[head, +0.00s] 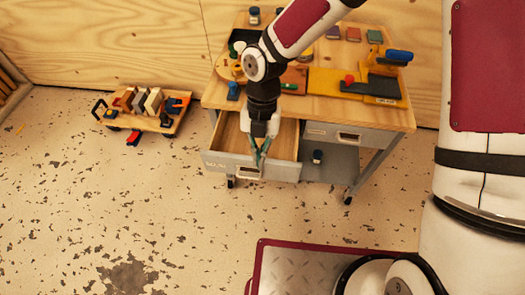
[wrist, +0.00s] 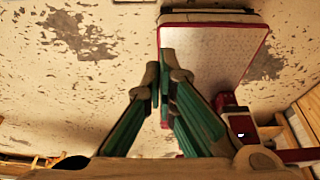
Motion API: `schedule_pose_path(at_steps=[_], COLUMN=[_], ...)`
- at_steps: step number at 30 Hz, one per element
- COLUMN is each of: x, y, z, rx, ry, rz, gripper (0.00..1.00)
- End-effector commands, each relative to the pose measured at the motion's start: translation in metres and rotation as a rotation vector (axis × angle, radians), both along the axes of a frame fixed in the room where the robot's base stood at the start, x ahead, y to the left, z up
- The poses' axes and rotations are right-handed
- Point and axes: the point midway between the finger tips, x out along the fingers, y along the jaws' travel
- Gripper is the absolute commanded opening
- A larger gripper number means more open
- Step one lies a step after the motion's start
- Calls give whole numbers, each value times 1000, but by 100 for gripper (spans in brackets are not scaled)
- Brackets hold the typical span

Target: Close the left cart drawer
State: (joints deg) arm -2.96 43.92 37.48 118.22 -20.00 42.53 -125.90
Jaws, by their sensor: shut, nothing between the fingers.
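The left cart drawer (head: 222,164) is pulled out toward me from under the wooden tabletop, in the head view. It has a grey front with a handle, and the part of its wooden inside that I can see looks empty. My gripper (head: 259,161) points down at the drawer's front panel, near its middle, with green-sided fingers shut on nothing. It partly hides the panel and inside. I cannot tell whether the fingertips touch the panel. In the wrist view, the fingertips (wrist: 164,88) meet above the speckled floor.
The right drawer (head: 324,132) is shut. The tabletop (head: 393,117) carries tools and small boxes, with my arm above it. A low wooden dolly (head: 154,122) with blocks stands left. The floor before the cart is clear.

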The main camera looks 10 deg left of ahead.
Motion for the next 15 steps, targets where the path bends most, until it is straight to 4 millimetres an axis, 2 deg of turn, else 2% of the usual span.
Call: schedule_pose_path(at_steps=[3,11,15], x=[-9,-26,-1], y=[0,0,0], z=[-24,-72,-69], rx=[-2,-4,0], ry=[4,3,-2], rz=[2,1,-5], gripper=[0,0,0])
